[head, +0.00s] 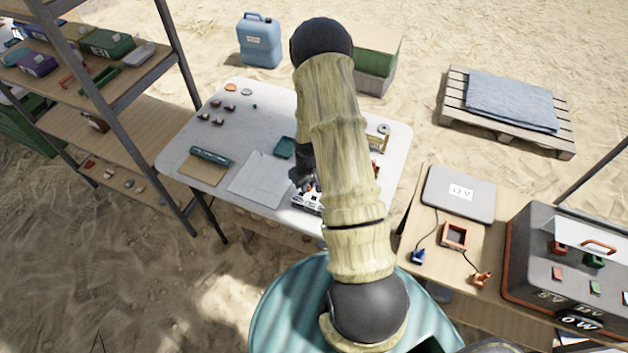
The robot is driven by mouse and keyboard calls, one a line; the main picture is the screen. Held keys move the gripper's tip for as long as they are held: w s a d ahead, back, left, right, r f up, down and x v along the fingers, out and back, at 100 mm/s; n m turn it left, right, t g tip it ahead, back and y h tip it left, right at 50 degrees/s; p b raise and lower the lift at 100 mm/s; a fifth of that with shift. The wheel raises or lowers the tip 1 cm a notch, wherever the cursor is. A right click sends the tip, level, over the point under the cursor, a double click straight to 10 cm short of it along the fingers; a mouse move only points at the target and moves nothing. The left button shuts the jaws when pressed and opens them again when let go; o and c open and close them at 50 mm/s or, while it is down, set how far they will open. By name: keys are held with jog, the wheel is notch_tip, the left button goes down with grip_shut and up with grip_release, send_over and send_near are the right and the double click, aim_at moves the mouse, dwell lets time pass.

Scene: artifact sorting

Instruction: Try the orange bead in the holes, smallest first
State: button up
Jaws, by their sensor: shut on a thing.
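My gripper (304,184) is low over the front part of the white table, partly hidden behind my own arm. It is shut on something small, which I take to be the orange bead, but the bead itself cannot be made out. A white block with dark holes (306,203) lies on the table right below the gripper, near the front edge. My arm covers its right part. The size of each hole, and whether the bead touches the block, cannot be told.
The white table (232,124) also holds a grey sheet (262,179), a dark green tray (285,148), a teal case (211,156) and several small dark pieces at the back left. Shelves (150,75) stand left. A side table with a laptop (459,192) is at right.

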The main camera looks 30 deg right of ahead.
jog(key=shift+s+d, duration=0.25)
jog(key=shift+d, duration=0.5)
jog(key=shift+f, duration=0.15)
jog(key=shift+f+b, duration=1.6)
jog(key=shift+f, duration=0.55)
jog(key=shift+f, duration=0.15)
dwell(0.5)
jog(key=o, duration=1.2)
jog(key=shift+o, duration=0.2)
